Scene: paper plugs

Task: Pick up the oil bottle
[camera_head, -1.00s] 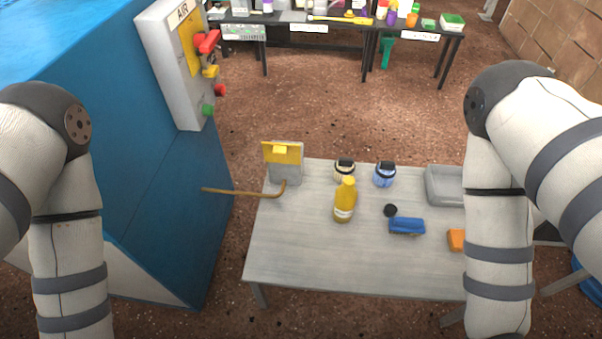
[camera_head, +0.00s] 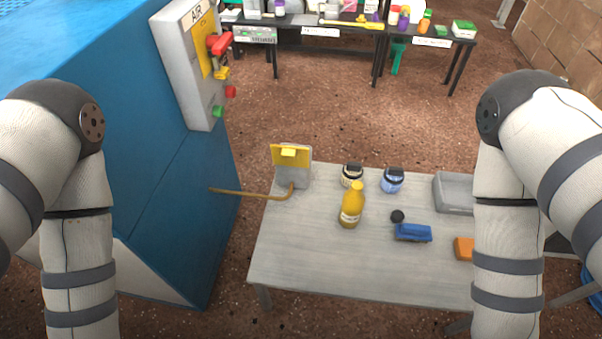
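A yellow bottle with a pale label (camera_head: 351,207), which looks like the oil bottle, stands upright on the grey table (camera_head: 300,255), left of the table's middle. Nothing touches it. My two arms hang down at the left and right sides of the picture. Both grippers are outside the picture, below its lower edge, so their state is hidden.
Behind the bottle stand two jars (camera_head: 352,176), (camera_head: 392,180). A blue brush-like block (camera_head: 413,232), a black round piece (camera_head: 397,216), an orange block (camera_head: 464,248) and a grey tray (camera_head: 453,193) lie right. A grey-yellow box (camera_head: 291,166) with a brown pipe (camera_head: 250,194) stands left.

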